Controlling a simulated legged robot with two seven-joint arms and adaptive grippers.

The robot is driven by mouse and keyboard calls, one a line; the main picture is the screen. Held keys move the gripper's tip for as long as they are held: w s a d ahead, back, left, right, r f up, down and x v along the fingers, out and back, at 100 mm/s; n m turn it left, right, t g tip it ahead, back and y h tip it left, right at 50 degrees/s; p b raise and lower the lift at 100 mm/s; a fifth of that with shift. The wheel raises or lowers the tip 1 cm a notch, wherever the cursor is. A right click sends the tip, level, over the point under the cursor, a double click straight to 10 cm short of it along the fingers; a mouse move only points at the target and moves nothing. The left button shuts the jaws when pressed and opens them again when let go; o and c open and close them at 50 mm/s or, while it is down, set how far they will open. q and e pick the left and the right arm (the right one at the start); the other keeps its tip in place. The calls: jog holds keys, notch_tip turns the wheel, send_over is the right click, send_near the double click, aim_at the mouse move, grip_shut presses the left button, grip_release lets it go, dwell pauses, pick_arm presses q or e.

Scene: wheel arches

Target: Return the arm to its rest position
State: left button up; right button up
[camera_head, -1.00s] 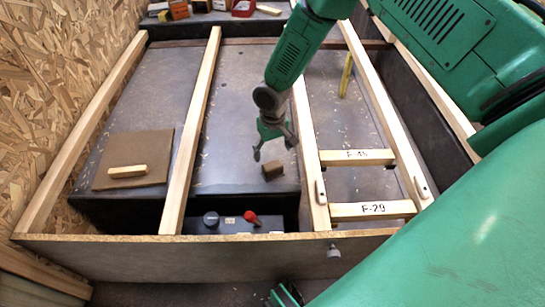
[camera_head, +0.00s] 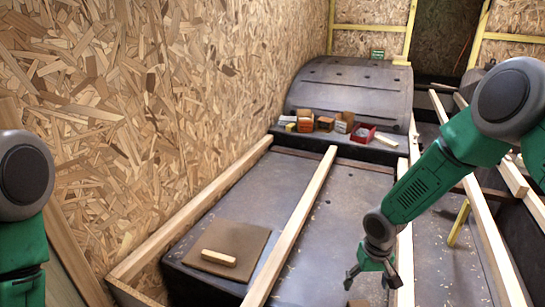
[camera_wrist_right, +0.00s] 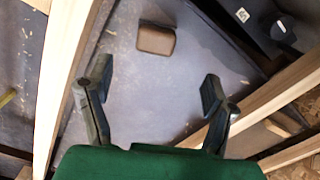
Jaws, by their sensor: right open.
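My right arm comes in from the right in the head view, and its gripper (camera_head: 373,281) hangs over the dark grey panel (camera_head: 335,220) between two wooden beams. Its fingers are spread and empty. A small brown block (camera_head: 358,302) lies on the panel just below it, partly cut off by the lower edge. In the right wrist view the open fingers (camera_wrist_right: 155,95) show with nothing between them, and the brown block (camera_wrist_right: 155,39) lies on the panel beyond the tips, apart from them. Part of my left arm shows at the left edge; its gripper is out of frame.
Pale wooden beams (camera_head: 292,225) run lengthwise over the panels. A brown board (camera_head: 238,240) bears a small wood piece (camera_head: 218,257). Small boxes (camera_head: 306,121) and a red tray (camera_head: 363,134) stand before the wheel arch (camera_head: 350,90). A chipboard wall (camera_head: 180,110) bounds the left.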

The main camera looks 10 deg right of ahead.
jog(key=s+a+n+y+p, duration=0.1)
jog(key=s+a+p, duration=0.2)
jog(key=s, duration=0.4)
jog(key=s+a+y+p, duration=0.1)
jog(key=s+a+p, duration=0.2)
jog(key=s, duration=0.5)
jog(key=s+d+r+h+p, duration=0.1)
jog(key=s+r+p, duration=0.1)
jog(key=s, duration=0.5)
jog(key=s+d+r+n+h+p, duration=0.1)
jog(key=s+d+r+p, duration=0.1)
jog(key=s+r, duration=0.3)
jog(key=s+p, duration=0.1)
jog(key=s, duration=0.1)
jog(key=shift+s+t, duration=0.3)
